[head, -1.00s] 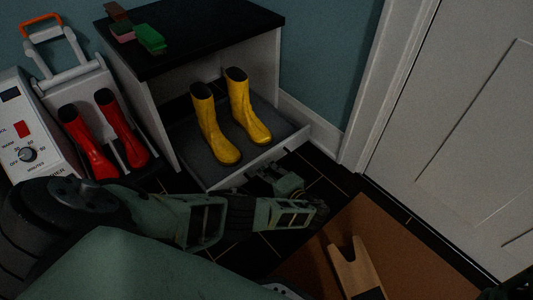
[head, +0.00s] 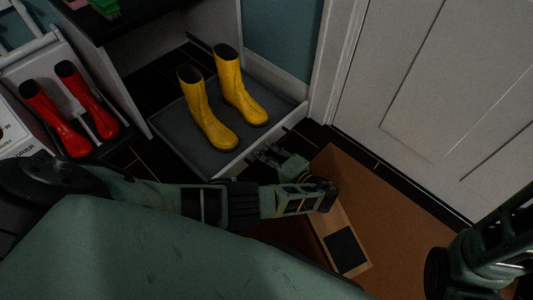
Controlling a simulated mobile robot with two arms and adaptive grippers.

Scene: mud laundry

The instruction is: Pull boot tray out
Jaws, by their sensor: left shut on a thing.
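The boot tray (head: 179,134) has a grey floor and a pale front edge. It stands out from under the black-topped bench, with dark floor tiles showing behind it. A pair of yellow boots stands upright on it, a left boot (head: 205,115) and a right boot (head: 238,88). My left gripper (head: 266,154) is at the middle of the tray's front edge, shut on it. The exact finger contact is small and dark. Part of my right arm shows at the lower right; its gripper is outside the picture.
Red boots (head: 62,118) stand on a white rack at the left. A wooden boot jack (head: 325,222) with a black pad lies on a brown mat (head: 400,215) in front of the tray, partly behind my left arm. A white door (head: 430,90) closes off the right side.

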